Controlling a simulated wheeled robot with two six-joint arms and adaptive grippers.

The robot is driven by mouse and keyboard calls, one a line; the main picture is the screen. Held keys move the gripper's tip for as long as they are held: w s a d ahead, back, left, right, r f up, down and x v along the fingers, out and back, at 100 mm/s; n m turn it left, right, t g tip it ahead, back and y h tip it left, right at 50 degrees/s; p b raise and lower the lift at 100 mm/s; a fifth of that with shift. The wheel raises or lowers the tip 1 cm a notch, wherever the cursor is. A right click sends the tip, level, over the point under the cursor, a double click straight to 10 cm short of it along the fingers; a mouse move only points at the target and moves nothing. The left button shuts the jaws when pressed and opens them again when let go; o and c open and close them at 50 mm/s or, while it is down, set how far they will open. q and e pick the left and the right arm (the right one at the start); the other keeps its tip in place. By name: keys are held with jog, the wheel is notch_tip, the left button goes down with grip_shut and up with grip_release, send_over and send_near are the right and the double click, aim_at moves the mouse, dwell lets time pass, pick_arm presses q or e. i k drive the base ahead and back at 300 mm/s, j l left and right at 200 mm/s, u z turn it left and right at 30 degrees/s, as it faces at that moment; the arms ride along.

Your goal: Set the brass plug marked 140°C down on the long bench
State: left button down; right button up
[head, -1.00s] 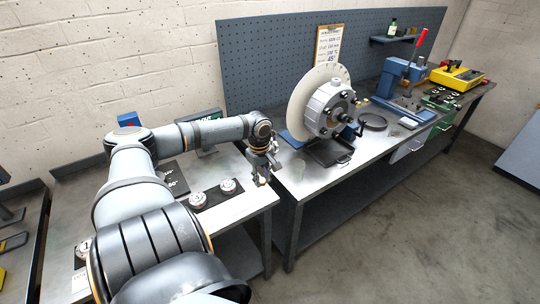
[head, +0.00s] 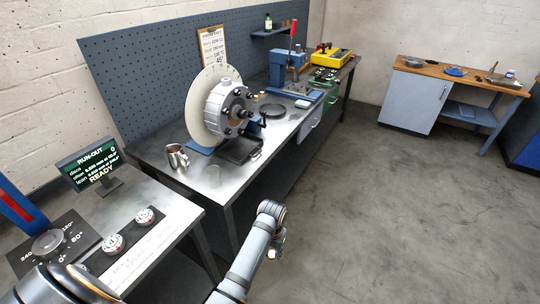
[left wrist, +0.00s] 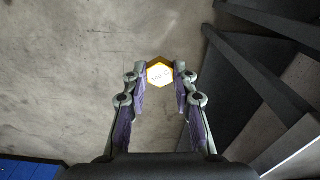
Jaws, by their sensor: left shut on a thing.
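The brass plug (left wrist: 159,74) shows in the left wrist view as a hexagonal yellow end around a pale face. The marking on that face is too small to read. My left gripper (left wrist: 160,86) is shut on it, with one finger on each side. In the head view my left gripper (head: 274,252) is small and low, in front of the long bench (head: 192,178) and out over the floor. The plug is barely visible there. The long bench runs from the centre to the back right. My right gripper is not in view.
On the long bench stand a metal jug (head: 177,156), a rotor with a pale disc (head: 206,105), a dark tray (head: 240,150) and a blue press (head: 287,68). A side table with a run-out screen (head: 90,165) is at left. The bench's near left end has free room.

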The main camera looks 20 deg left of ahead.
aim_at(281, 129)
jog(key=i+l+u, duration=0.15)
jog(key=i+u, duration=0.35)
jog(key=i+l+u, duration=0.25)
jog(key=u, duration=0.2)
jog(key=i+l, duration=0.35)
jog(key=i+l+u, duration=0.1)
jog(key=i+l, duration=0.25)
jog(key=l, duration=0.2)
jog(key=i+l, duration=0.35)
jog(key=l, duration=0.15)
jog(key=i+l+u, duration=0.1)
jog(key=i+l, duration=0.25)
jog(key=l, duration=0.15)
